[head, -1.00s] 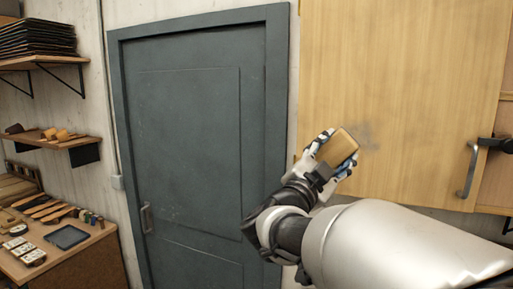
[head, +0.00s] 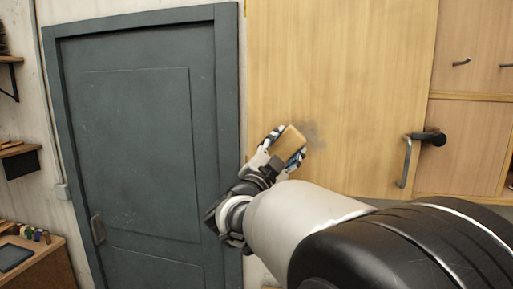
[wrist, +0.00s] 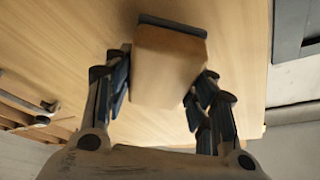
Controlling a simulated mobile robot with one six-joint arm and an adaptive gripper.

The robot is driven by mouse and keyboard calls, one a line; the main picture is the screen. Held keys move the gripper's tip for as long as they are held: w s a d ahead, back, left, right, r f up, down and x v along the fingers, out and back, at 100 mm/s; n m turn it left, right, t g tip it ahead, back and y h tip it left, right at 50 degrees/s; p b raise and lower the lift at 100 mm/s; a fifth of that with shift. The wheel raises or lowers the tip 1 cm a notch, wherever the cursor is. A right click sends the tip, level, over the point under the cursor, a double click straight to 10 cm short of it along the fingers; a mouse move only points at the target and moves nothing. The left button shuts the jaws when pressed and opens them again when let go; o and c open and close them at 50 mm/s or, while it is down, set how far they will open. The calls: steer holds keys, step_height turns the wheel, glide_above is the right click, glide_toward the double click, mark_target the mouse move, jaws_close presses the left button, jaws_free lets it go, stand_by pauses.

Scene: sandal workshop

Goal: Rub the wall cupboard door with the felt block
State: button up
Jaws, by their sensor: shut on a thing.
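The wall cupboard door (head: 350,60) is a large pale wooden panel with a metal bar handle (head: 406,162) at its lower right. A greyish smudge (head: 314,134) marks its lower part. My gripper (head: 284,147) is shut on the felt block (head: 290,143), a tan wooden block, and holds it in front of the door just left of the smudge. In the wrist view the block (wrist: 168,65) sits between both fingers, with a dark felt layer at its far end close to the door. I cannot tell whether the felt touches the door.
A dark grey door (head: 140,150) in a frame stands to the left. A workbench with a dark tray (head: 14,257) is at the lower left, below small wall shelves (head: 18,150). More cupboard fronts (head: 470,135) lie to the right.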

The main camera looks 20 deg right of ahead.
mark_target(331, 140)
steer(key=shift+w+d, duration=0.55)
steer(key=shift+w, duration=0.25)
stand_by(0.4)
steer(key=shift+s+d+f+b, duration=0.1)
steer(key=shift+s+d+b, duration=0.6)
steer(key=shift+d, duration=0.1)
steer(key=shift+s+d+b, duration=0.75)
steer(key=shift+d, duration=0.45)
steer(key=shift+s+d+b, duration=0.75)
steer(key=shift+d, duration=0.4)
steer(key=shift+s+d+b, duration=0.75)
steer(key=shift+d, duration=0.45)
steer(key=shift+w, duration=0.1)
